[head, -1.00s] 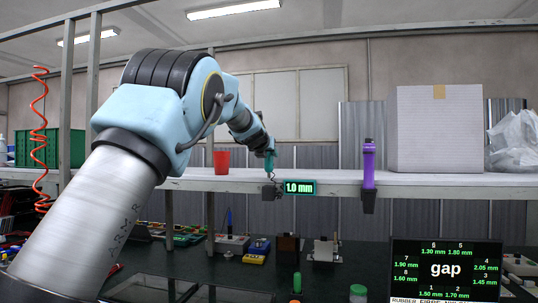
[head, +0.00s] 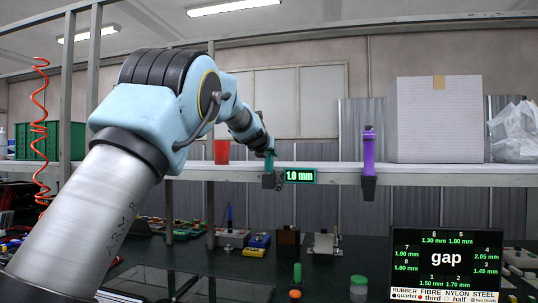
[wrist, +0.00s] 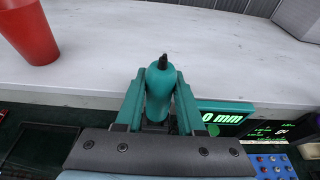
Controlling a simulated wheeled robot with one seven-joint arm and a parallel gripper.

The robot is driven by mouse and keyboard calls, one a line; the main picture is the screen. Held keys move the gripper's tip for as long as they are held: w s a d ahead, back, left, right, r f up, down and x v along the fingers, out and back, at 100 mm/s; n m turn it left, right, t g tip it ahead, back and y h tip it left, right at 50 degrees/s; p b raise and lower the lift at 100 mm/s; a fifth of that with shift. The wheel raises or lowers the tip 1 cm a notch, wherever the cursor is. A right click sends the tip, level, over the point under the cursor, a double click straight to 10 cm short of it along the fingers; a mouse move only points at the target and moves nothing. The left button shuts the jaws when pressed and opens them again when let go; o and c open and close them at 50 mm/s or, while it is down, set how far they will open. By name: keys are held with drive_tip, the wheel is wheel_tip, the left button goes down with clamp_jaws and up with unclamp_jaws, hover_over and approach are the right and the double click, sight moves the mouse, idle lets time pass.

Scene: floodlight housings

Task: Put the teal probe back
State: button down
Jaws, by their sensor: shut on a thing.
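The teal probe (head: 269,162) is upright at the shelf's front edge, directly over a dark holder (head: 268,181); its lower end meets the holder's top, and I cannot tell how deep it sits. In the wrist view the probe (wrist: 159,88) stands between the two fingers, its dark tip pointing up the picture. My gripper (wrist: 159,106) is shut on it; in the head view the gripper (head: 267,151) is small and partly hidden by my arm. A display reading 1.0 mm (head: 300,176) is beside the holder.
A purple probe (head: 369,155) stands in its own holder to the right. A red cup (head: 222,152) and a large white box (head: 436,120) stand on the white shelf (head: 320,171). A gap screen (head: 446,262) stands below right. The shelf between cup and box is largely clear.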

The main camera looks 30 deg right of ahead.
drive_tip(key=shift+f+b, duration=0.4)
drive_tip(key=shift+f, duration=0.1)
drive_tip(key=shift+c, duration=2.2)
unclamp_jaws()
drive_tip(key=b+v, duration=0.2)
drive_tip(key=v, duration=0.9)
